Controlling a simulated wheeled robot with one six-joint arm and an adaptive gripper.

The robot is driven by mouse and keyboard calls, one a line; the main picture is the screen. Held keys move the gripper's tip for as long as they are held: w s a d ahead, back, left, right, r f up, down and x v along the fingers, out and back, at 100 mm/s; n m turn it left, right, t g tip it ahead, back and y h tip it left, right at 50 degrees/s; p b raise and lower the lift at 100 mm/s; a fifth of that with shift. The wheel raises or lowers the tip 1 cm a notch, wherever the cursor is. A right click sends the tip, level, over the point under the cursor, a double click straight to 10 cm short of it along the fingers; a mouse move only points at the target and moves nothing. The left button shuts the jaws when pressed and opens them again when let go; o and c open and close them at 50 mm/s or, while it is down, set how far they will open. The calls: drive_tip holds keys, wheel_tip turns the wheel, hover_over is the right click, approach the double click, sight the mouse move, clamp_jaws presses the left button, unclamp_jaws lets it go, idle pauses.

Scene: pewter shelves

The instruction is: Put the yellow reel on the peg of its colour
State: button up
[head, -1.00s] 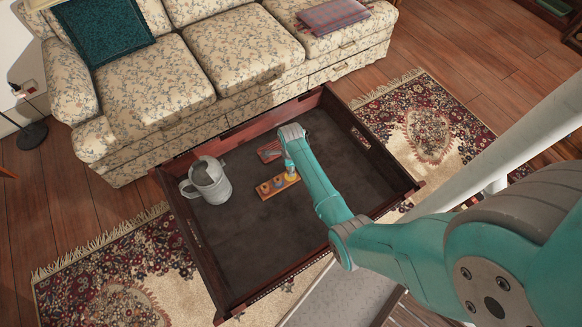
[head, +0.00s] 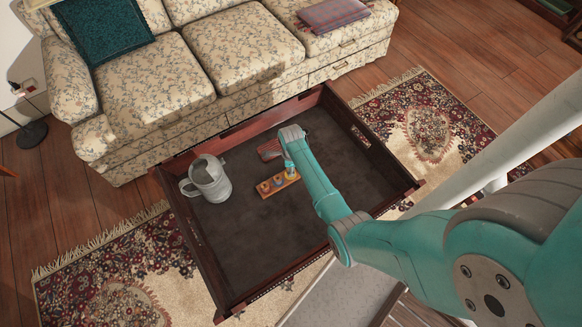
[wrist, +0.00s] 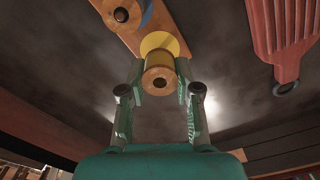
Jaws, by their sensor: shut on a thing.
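The yellow reel (wrist: 158,63) is between the fingertips of my gripper (wrist: 159,72) in the wrist view, with its tan end facing the camera. My gripper is shut on it. A yellow disc (wrist: 161,40) shows just beyond the reel, at the end of an orange-brown wooden board (wrist: 138,38). I cannot tell whether the reel touches the board or whether a peg is inside it. In the head view the board (head: 267,193) lies in the large tray, and my gripper (head: 290,164) is over its right end.
Another round piece (wrist: 122,15) stands farther along the board. A red ribbed object (wrist: 284,35) lies to the right; it also shows in the head view (head: 268,151). A grey metal pitcher (head: 208,180) stands left in the dark wooden tray (head: 208,270). The tray's front floor is clear.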

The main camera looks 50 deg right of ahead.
drive_tip(key=shift+f, duration=0.6)
idle(0.4)
drive_tip(key=o, duration=1)
wheel_tip(320, 180, up, 12)
idle(0.6)
